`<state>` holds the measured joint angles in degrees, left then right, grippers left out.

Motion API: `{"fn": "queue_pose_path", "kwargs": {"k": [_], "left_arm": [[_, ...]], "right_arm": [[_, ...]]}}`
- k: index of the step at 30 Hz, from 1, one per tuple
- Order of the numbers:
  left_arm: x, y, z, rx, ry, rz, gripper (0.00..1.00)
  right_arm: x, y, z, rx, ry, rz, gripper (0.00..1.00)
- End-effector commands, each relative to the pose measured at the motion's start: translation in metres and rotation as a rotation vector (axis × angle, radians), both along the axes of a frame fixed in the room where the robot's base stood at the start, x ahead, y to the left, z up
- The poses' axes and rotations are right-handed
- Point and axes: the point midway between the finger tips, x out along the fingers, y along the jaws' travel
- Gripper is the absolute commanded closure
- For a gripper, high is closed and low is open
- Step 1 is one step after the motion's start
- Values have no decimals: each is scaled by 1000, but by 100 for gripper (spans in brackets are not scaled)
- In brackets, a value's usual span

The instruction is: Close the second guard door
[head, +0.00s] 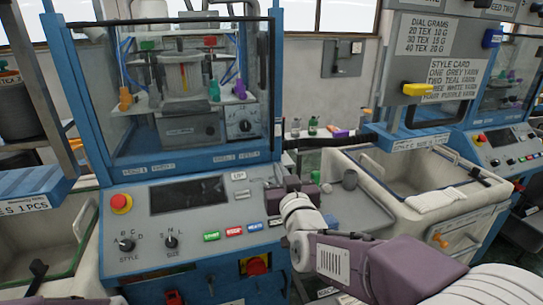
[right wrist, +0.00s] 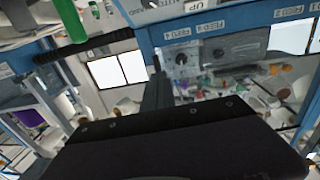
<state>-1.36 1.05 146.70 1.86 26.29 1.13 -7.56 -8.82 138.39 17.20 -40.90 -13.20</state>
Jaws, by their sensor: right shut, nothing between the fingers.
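The blue knitting machine in the middle of the head view has a clear guard door (head: 100,75) with a dark top bar across its front. Yarn cones and feeders show behind the clear panel. I cannot tell from the picture how far it is open, or whether it is the second door. My right gripper (head: 284,194) is shut and empty, just right of the machine's control panel, below the guard area and apart from the door. In the right wrist view its dark body (right wrist: 180,145) fills the bottom and hides what lies below. My left gripper is out of view.
The sloped control panel (head: 185,238) has a red stop button (head: 121,203), knobs and coloured buttons. A cream bin (head: 385,205) stands to the right, and another bin (head: 60,235) to the left. A grey sign board (head: 435,60) and another machine (head: 500,145) stand farther right.

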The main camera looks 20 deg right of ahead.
Motion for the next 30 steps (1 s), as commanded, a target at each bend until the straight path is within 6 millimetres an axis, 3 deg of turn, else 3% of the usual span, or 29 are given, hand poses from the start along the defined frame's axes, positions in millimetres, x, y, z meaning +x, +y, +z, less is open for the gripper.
{"fn": "queue_pose_path", "kwargs": {"k": [6,13,18,30], "left_arm": [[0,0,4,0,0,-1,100],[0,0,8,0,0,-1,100],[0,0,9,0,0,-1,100],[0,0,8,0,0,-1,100]], "right_arm": [[49,-4,0,0,3,-1,100],[89,-6,0,0,1,0,100],[102,-7,0,1,2,0,100],[107,-7,-1,2,-1,9,100]]}}
